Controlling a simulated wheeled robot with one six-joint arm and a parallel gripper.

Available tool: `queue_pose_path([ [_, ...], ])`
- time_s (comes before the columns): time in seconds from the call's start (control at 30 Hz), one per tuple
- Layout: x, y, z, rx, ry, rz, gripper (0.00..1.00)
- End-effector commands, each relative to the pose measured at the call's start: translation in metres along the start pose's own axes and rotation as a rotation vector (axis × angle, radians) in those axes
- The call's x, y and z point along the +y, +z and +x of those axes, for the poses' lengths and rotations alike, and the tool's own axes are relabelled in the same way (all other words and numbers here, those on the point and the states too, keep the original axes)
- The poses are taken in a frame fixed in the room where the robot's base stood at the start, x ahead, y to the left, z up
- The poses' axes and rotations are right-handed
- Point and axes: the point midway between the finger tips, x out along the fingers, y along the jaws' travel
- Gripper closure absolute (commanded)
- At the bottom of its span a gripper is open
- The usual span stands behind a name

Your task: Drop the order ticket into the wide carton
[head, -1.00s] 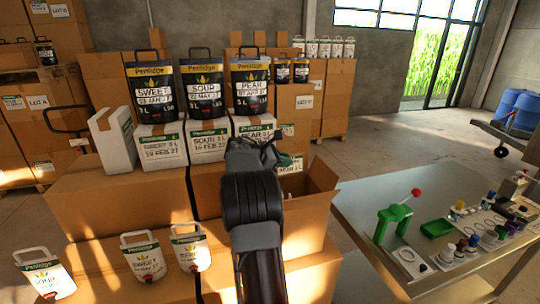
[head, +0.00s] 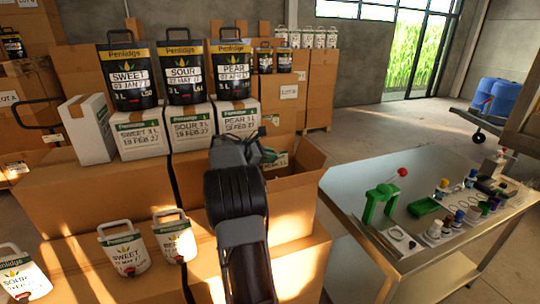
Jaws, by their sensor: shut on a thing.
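The open brown carton (head: 290,215), which I take to be the wide carton, stands right of centre with its flaps up. My gripper (head: 268,153) is at its back left, over or near the opening, seen from behind past my dark arm. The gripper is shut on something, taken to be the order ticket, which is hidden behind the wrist. A small white label with green (head: 281,160) shows just beyond the gripper; I cannot tell whether it is on the carton, on something inside it, or on the held thing.
White boxes (head: 190,128) with black pouches (head: 183,72) on top stand left of the gripper. White pouches (head: 122,250) sit on lower cartons at front left. A steel table (head: 350,180) with a green press (head: 380,200) and small bottles stands at right.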

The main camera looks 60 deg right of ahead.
Motion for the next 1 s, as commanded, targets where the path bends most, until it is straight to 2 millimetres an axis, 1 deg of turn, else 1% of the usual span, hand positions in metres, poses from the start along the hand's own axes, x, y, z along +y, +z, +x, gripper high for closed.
queue_pose_path([
  [0.07, 0.0, 0.001, 0.0, 0.0, 0.0, 0.0, 1.0],
  [0.1, 0.0, 0.001, 0.0, 0.0, 0.0, 0.0, 0.79],
  [0.37, 0.0, 0.001, 0.0, 0.0, 0.0, 0.0, 0.54],
  [0.6, 0.0, 0.0, -0.001, 0.0, 0.0, 0.0, 0.53],
  [0.73, 0.001, -0.001, -0.008, 0.001, 0.002, 0.001, 0.53],
  [0.87, 0.0, -0.001, -0.029, 0.001, 0.005, 0.002, 0.53],
  [1.0, 0.0, -0.002, -0.059, 0.002, 0.006, 0.001, 0.53],
])
